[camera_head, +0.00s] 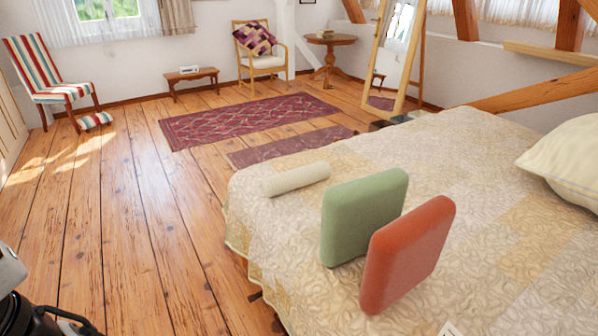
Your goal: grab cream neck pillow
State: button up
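A cream, roll-shaped neck pillow (296,179) lies on the bed near its left corner, on the quilted bedspread (500,185). It is free on all sides and nothing covers it. My gripper is not clearly in view. Part of my arm shows at the lower left edge, over the floor and well apart from the pillow.
A green cushion (362,215) and a red cushion (405,255) stand upright on the bed, to the right of and nearer than the neck pillow. A large cream pillow (568,165) lies at the right. The wooden floor (150,215) left of the bed is clear.

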aim_at(274, 186)
jog(key=i+j+z, duration=0.1)
jog(key=i+j, duration=0.2)
jog(key=i+j+z, duration=0.1)
jog(key=i+j, duration=0.15)
jog(key=j, duration=0.15)
jog(key=i+j+z, duration=0.1)
jog(key=i+j, duration=0.15)
jog(key=i+j+z, duration=0.1)
jog(key=i+j, duration=0.15)
jog(key=j, duration=0.25)
jog(key=i+j+z, duration=0.1)
jog(key=i+j, duration=0.15)
jog(key=j, duration=0.15)
jog(key=i+j+z, duration=0.1)
jog(key=j, duration=0.35)
jog(key=i+j+z, duration=0.1)
jog(key=i+j, duration=0.25)
jog(key=i+j+z, duration=0.1)
jog(key=j, duration=0.45)
jog(key=i, duration=0.05)
